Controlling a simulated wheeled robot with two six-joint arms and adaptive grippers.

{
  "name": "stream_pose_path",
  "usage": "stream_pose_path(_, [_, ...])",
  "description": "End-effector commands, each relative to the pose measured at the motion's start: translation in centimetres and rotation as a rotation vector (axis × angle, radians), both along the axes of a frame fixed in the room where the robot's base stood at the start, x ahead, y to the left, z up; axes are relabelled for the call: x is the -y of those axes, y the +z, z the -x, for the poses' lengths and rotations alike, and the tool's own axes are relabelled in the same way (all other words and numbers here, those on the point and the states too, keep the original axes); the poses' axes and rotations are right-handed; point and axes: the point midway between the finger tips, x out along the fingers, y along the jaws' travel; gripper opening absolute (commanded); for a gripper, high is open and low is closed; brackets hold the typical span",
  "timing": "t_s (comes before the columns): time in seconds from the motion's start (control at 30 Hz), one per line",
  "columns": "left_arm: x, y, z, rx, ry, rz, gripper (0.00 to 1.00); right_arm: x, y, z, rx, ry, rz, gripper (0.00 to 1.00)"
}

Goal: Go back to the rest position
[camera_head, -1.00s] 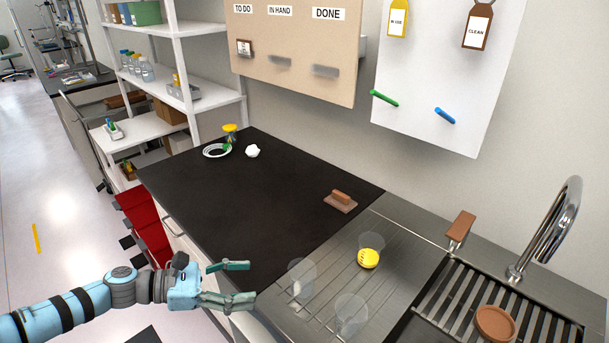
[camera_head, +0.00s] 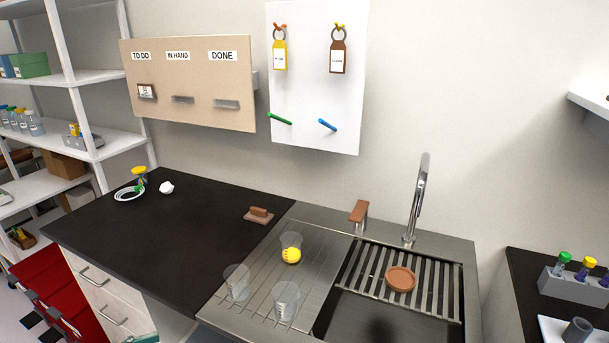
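Only a thin teal sliver, likely a fingertip of my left gripper (camera_head: 143,339), shows at the bottom edge, in front of the drawer cabinet below the black counter (camera_head: 130,222). The rest of that arm is out of view, so its opening cannot be judged and I see nothing held. My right gripper is not in view.
Clear beakers (camera_head: 237,283) stand on the steel drainboard (camera_head: 262,262), one with yellow contents. A sink with a rack holding a brown dish (camera_head: 401,279) and a tall tap (camera_head: 420,195) is to the right. The black counter's middle is clear.

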Motion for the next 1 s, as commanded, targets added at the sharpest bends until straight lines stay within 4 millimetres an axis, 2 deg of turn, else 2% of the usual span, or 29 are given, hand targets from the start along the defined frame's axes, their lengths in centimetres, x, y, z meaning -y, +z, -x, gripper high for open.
stream_pose_path(0.17, [-0.4, -0.6, -0.1, 0.083, -0.017, -0.107, 0.64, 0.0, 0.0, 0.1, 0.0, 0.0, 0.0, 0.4])
stream_pose_path(0.37, [-2.6, -3.7, 0.1, 0.184, -0.057, -0.376, 0.64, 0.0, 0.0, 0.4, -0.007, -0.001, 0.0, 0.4])
stream_pose_path(0.57, [-6.2, -7.7, 0.3, 0.261, -0.115, -0.68, 0.64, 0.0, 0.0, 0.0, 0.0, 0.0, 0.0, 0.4])
stream_pose_path(0.73, [-11.6, -13.2, 1.7, 0.321, -0.215, -1.058, 0.64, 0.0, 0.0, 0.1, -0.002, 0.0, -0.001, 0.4])
stream_pose_path(0.83, [-15.4, -17.4, 3.5, 0.338, -0.331, -1.319, 0.64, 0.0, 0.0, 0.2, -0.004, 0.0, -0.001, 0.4])
stream_pose_path(0.93, [-19.6, -22.8, 7.3, 0.329, -0.539, -1.616, 0.64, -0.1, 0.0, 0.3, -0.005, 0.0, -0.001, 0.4])
stream_pose_path(0.97, [-20.8, -24.8, 9.0, 0.32, -0.639, -1.707, 0.64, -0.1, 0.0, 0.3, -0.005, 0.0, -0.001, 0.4])
stream_pose_path(1.0, [-21.9, -27.7, 11.9, 0.31, -0.804, -1.821, 0.64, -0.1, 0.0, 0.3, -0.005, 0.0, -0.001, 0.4])
